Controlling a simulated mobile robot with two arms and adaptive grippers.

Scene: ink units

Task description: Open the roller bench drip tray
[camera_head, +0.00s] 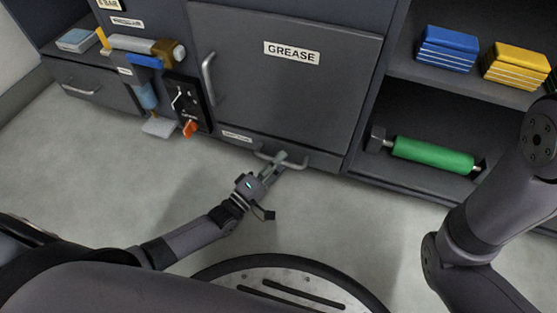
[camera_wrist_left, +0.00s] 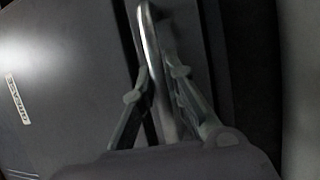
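The drip tray appears to be the low dark drawer front (camera_head: 322,161) under the GREASE cabinet, with a small white label too small to read. It sits flush with the cabinet. Its metal bar handle (camera_head: 265,156) also shows in the left wrist view (camera_wrist_left: 150,45). My left gripper (camera_head: 281,161) reaches the handle from the front. In the left wrist view the fingers of my left gripper (camera_wrist_left: 156,85) stand on either side of the bar, apart, with small gaps visible. The right gripper is not in view.
The GREASE cabinet door (camera_head: 290,85) above is shut. A valve panel (camera_head: 187,103) with an orange handle is to the left. A shelf at right holds blue (camera_head: 447,48) and yellow (camera_head: 515,65) blocks and a green roller (camera_head: 432,156). The floor in front is clear.

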